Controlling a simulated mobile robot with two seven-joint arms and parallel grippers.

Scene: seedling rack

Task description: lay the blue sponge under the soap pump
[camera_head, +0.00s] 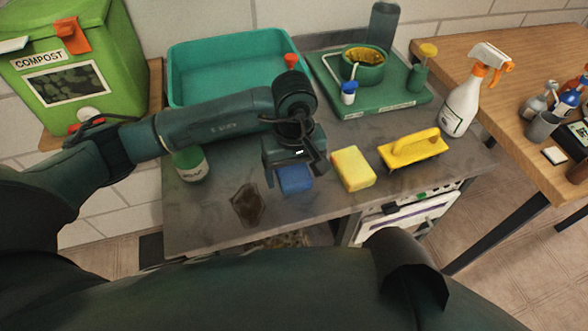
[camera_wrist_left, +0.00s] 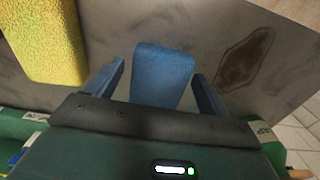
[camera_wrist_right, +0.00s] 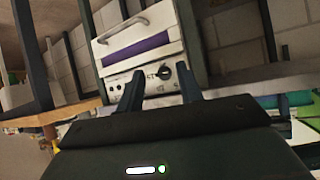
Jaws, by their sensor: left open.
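The blue sponge (camera_head: 294,182) lies on the grey worktop near its front edge. My left gripper (camera_head: 294,171) is right over it, open. In the left wrist view the sponge (camera_wrist_left: 163,75) shows between the two spread fingers (camera_wrist_left: 159,72), with no clear grip on it. A green bottle with a yellow top (camera_head: 419,72), which looks like the soap pump, stands on the green tray at the back right. My right gripper shows in the right wrist view (camera_wrist_right: 160,75), open and empty, facing an oven front.
A yellow sponge (camera_head: 353,168) and a yellow-handled brush (camera_head: 413,150) lie right of the blue sponge. A green-and-white bottle (camera_head: 190,165) is at the left. A teal basin (camera_head: 238,62) and a white spray bottle (camera_head: 462,105) stand farther back. A brown stain (camera_head: 246,204) marks the front left.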

